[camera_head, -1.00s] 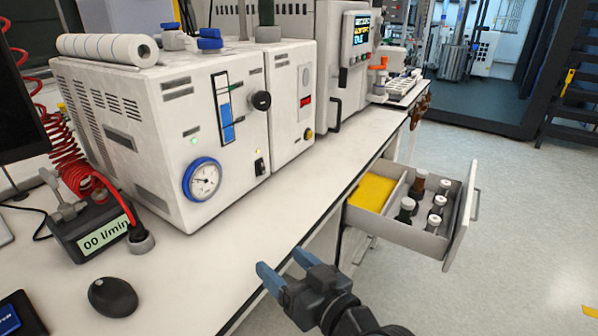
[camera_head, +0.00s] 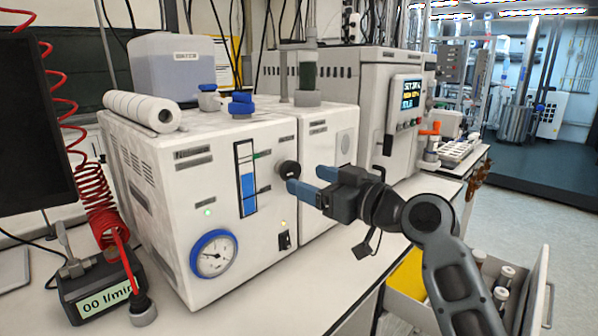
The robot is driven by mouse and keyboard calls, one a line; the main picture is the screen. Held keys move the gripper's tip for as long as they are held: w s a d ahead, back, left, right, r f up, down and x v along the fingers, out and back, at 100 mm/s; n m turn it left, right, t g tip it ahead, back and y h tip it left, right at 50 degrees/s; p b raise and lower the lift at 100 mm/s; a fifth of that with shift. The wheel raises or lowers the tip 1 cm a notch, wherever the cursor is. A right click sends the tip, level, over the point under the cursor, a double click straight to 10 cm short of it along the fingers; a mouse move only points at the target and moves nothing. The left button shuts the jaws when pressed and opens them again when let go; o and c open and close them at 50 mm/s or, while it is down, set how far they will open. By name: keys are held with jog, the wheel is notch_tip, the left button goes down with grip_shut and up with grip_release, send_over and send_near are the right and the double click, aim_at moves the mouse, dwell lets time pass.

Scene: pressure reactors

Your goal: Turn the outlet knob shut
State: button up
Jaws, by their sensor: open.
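A round black knob (camera_head: 288,169) sticks out from the front of the white reactor unit (camera_head: 185,205), to the right of a blue level gauge. No readable label shows which knob is the outlet; this black one is closest to my gripper. My gripper (camera_head: 304,178) is open and empty, with its two blue fingers pointing left towards the knob. The near fingertip appears just below and right of the knob. I cannot tell whether it touches. The knob is not clearly between the fingers.
A pressure dial (camera_head: 213,254) and a black switch (camera_head: 284,241) sit lower on the front. Blue-capped fittings (camera_head: 241,103) and a paper roll (camera_head: 142,111) are on top. An open drawer (camera_head: 540,300) with bottles is behind my arm. Some bench in front is clear.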

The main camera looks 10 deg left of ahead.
aim_at(294, 174)
jog(key=x, duration=0.5)
jog(key=shift+w+a+p, duration=0.15)
jog(key=shift+a+p, duration=0.1)
jog(key=shift+p, duration=0.1)
jog(key=shift+c, duration=0.2)
jog(key=c, duration=1)
